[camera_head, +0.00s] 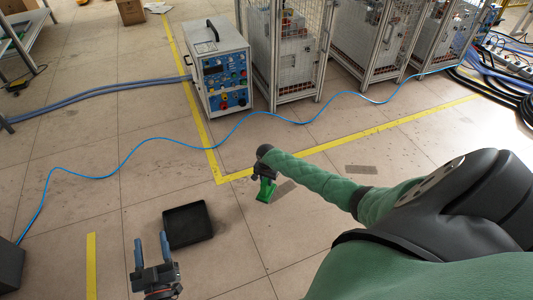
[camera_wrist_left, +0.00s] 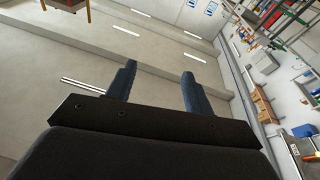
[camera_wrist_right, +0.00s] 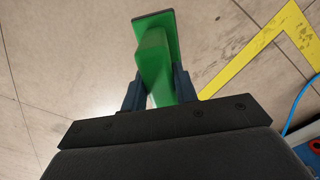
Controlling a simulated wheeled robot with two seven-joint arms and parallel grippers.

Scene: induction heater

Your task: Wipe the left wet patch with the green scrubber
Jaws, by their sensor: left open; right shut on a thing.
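The green scrubber (camera_head: 266,190) is held in my right gripper (camera_head: 264,176), low over the floor by the yellow corner line. In the right wrist view the fingers close on the scrubber's green handle (camera_wrist_right: 153,65), with its flat pad beyond. One dark wet patch (camera_head: 284,188) lies on the floor just right of the scrubber. Another dark patch (camera_head: 361,169) lies further right. I cannot tell whether the pad touches the floor. My left gripper (camera_head: 151,251) is open and empty at the bottom left; its two fingers also show apart in the left wrist view (camera_wrist_left: 158,90).
A black tray (camera_head: 187,224) lies on the floor between my left gripper and the scrubber. A blue cable (camera_head: 150,149) winds across the floor. The heater cabinet (camera_head: 219,70) and wire-mesh cages (camera_head: 290,50) stand behind the yellow line (camera_head: 210,150).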

